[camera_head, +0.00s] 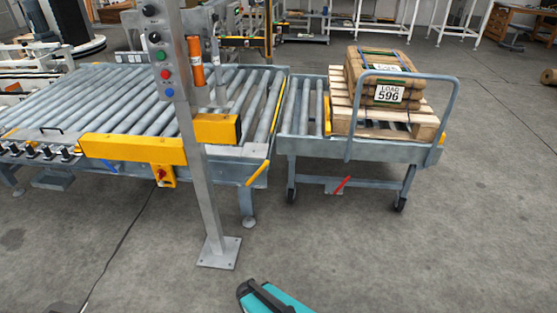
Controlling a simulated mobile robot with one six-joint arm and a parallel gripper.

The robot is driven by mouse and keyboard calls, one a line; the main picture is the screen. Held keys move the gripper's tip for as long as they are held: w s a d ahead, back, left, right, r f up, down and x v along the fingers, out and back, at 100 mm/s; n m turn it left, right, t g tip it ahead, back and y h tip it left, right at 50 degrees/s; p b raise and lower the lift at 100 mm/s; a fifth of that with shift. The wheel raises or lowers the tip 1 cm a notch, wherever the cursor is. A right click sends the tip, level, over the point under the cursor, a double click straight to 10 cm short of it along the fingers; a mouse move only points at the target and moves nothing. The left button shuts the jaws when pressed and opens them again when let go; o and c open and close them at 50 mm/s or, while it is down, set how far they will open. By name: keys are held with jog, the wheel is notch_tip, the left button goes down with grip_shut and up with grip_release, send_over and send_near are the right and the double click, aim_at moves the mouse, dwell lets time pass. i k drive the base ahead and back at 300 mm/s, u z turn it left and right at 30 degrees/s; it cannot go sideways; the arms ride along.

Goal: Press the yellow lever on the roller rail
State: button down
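The yellow lever (258,173) is a short slanted bar. It sits low at the front right corner of the roller rail (262,118), below the frame. Its upper end points right, toward the cart. No gripper touches it in this view.
A post with buttons (205,190) stands on the floor in front of the rail, left of the lever. A wheeled cart (365,150) with a red lever (341,185) stands to the right, carrying a pallet (424,128) with sacks labelled 596 (388,94).

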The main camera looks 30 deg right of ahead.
aim_at(266, 162)
jog(key=i, duration=0.9)
jog(key=u, duration=0.05)
